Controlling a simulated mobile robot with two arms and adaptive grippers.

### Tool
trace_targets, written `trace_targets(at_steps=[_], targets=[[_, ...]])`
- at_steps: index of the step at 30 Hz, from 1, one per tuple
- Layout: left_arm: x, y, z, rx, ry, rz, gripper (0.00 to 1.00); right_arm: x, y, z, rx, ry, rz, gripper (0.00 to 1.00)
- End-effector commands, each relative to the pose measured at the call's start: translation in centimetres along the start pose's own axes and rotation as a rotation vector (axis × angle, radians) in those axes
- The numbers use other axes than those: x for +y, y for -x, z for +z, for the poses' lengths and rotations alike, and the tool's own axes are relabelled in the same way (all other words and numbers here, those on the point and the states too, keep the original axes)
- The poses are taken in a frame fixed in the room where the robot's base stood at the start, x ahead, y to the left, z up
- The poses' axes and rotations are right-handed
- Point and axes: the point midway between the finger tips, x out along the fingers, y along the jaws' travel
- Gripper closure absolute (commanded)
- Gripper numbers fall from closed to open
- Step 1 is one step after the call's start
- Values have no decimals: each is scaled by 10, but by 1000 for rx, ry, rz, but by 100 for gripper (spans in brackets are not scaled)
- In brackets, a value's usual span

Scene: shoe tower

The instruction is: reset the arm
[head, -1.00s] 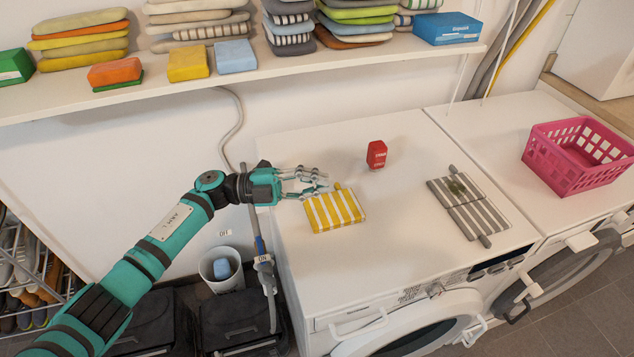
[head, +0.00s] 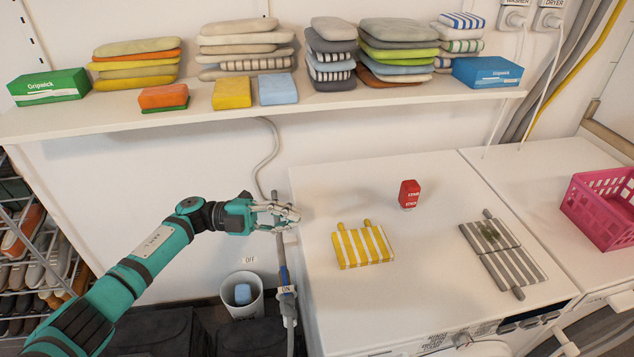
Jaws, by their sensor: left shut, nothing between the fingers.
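My left arm comes in from the left in the head view. Its gripper (head: 288,216) is shut and empty, in the air near the left edge of the white washer top (head: 345,305). It is left of a yellow-and-white striped cloth (head: 363,247) that lies on the washer, and apart from it. My right gripper is not in view.
A red box (head: 409,194) and a grey striped cloth (head: 503,256) with a dark green stain lie on the machine tops. A pink basket (head: 600,212) stands at the right. Above runs a shelf (head: 330,108) with folded cloths. A white bin (head: 243,306) stands below.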

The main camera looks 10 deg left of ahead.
Motion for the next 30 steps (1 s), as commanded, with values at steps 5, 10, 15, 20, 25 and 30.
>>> trace_targets(at_steps=[5, 10, 15, 20, 25, 30], targets=[[1, -6, 2, -18, 2, -28, 100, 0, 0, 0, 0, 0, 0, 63], [-2, -37, 13, -167, 33, -226, 100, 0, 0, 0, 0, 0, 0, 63], [-5, -44, 29, -460, 167, -512, 100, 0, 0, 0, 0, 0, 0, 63], [20, -15, 35, -776, 389, -715, 100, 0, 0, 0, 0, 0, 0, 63], [82, 32, 15, -1128, 702, -819, 100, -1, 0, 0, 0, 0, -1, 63], [160, 70, -39, -1436, 1039, -796, 100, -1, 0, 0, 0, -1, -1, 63]])
